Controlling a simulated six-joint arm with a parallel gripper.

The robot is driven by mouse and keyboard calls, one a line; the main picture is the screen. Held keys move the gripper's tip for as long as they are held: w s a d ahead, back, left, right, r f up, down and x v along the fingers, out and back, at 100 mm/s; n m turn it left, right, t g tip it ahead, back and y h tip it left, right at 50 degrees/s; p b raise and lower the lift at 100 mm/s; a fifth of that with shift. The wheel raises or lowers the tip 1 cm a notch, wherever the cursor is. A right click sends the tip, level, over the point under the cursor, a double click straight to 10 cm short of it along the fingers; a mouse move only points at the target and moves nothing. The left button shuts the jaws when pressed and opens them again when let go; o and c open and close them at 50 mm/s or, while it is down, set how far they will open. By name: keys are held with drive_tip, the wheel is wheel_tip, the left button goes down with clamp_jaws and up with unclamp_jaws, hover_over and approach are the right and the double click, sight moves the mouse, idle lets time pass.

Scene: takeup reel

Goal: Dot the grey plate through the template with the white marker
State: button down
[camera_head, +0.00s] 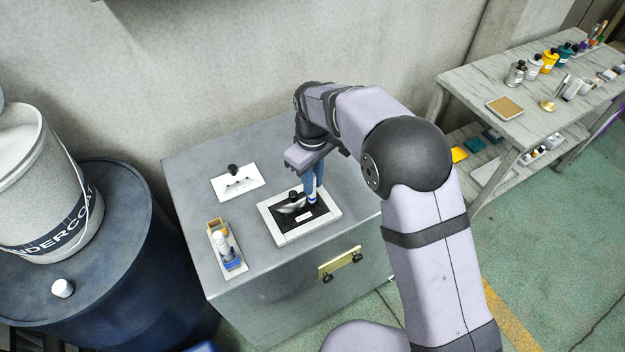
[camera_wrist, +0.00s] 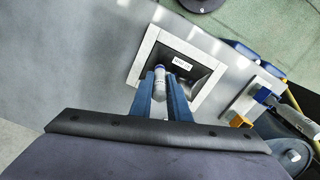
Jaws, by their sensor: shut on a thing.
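My gripper (camera_head: 314,190), with blue fingers, is shut on a marker and points down over the right side of a white-framed black tray (camera_head: 278,241). The marker (camera_wrist: 159,84) has a pale body and a bluish lower end; it sits between the fingers in the wrist view. In the tray lies a shiny grey piece (camera_head: 291,208) with a black knob; I cannot tell plate from template there. A white label is beside it. A white plate with a black knob and small dark marks (camera_head: 226,187) lies behind and left. Whether the marker touches anything is unclear.
A white holder (camera_head: 238,269) with a yellow block and a white-and-blue item stands at the cabinet's front left. A blue drum with a white bucket (camera_head: 45,180) is to the left. A shelf table (camera_head: 470,85) with bottles is to the right. The cabinet top's back is clear.

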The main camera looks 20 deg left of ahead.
drive_tip(key=shift+r+p, duration=1.45)
drive_tip(key=shift+r, duration=0.7)
drive_tip(key=s+d+f+m+b, duration=0.1)
drive_tip(key=d+f+m+b, duration=0.1)
drive_tip(key=d, duration=1)
drive_tip(key=s+d+f+m+b, duration=0.1)
drive_tip(key=d+f+m+b, duration=0.2)
drive_tip(key=d, duration=0.9)
drive_tip(key=s+d+f+m+b, duration=0.1)
drive_tip(key=d+f+m+b, duration=0.2)
drive_tip(key=d, duration=1)
wheel_tip(320, 180, down, 3)
drive_tip(key=m, duration=0.4)
drive_tip(key=shift+s+m, duration=0.3)
